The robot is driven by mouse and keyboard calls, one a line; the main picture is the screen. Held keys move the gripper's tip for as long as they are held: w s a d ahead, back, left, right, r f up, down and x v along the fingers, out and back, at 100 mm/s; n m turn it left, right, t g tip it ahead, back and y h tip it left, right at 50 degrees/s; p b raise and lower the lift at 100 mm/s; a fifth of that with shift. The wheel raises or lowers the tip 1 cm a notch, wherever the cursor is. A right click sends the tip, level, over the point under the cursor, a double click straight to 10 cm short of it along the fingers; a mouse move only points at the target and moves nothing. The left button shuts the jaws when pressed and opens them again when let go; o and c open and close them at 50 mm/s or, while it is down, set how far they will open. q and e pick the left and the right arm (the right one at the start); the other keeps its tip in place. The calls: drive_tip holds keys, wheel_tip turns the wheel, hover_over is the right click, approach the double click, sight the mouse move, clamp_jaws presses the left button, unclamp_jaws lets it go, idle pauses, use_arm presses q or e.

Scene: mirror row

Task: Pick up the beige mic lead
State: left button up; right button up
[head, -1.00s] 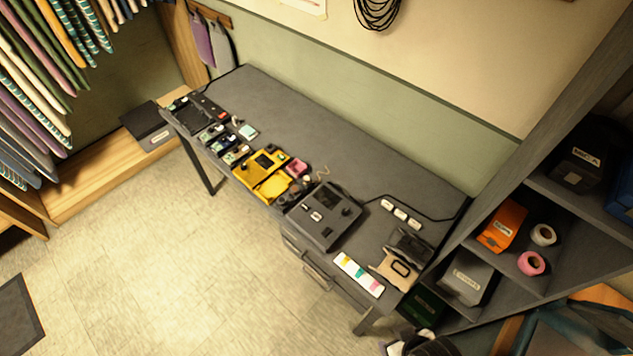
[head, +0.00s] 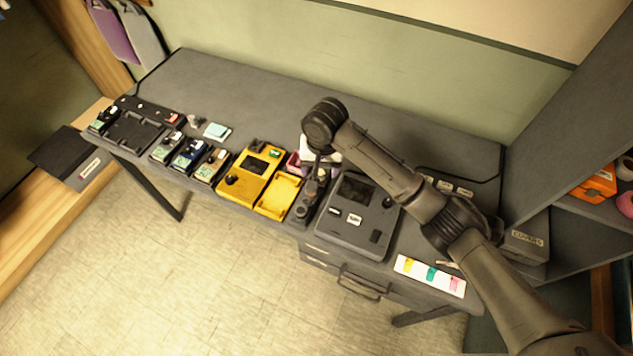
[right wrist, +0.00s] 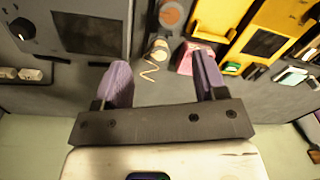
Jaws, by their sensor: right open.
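The beige mic lead (right wrist: 150,68) is a small thin zigzag on the grey desk. In the right wrist view it lies between and beyond the purple fingers of my right gripper (right wrist: 160,68), which is open and empty. In the head view my arm and gripper hide the lead. There my right gripper (head: 312,160) hangs over the desk between the yellow unit and the grey console, its fingers mostly hidden. My left gripper is not in view.
A pink box (right wrist: 190,57) lies close to the lead, with a yellow unit (head: 251,178) beyond it. A grey console (head: 352,214) stands on the other side. Small pedals (head: 188,153) line the desk's front edge. The back of the desk (head: 250,92) is clear.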

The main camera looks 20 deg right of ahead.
sight(321, 172)
drive_tip(key=w+d+r+m+b, duration=0.2)
drive_tip(key=w+r, duration=0.1)
drive_tip(key=w, duration=0.1)
drive_tip(key=shift+h, duration=0.3)
wheel_tip(321, 172, down, 8)
drive_tip(key=shift+w+d+r, duration=0.1)
drive_tip(key=shift+w, duration=0.05)
drive_tip(key=shift+w+f, duration=0.1)
drive_tip(key=shift+f, duration=2.7)
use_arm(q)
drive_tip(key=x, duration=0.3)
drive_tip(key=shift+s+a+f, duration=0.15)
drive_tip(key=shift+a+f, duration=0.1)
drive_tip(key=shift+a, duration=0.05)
use_arm(e)
drive_tip(key=c, duration=1)
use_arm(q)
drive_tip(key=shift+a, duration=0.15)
use_arm(e)
drive_tip(key=shift+r, duration=0.1)
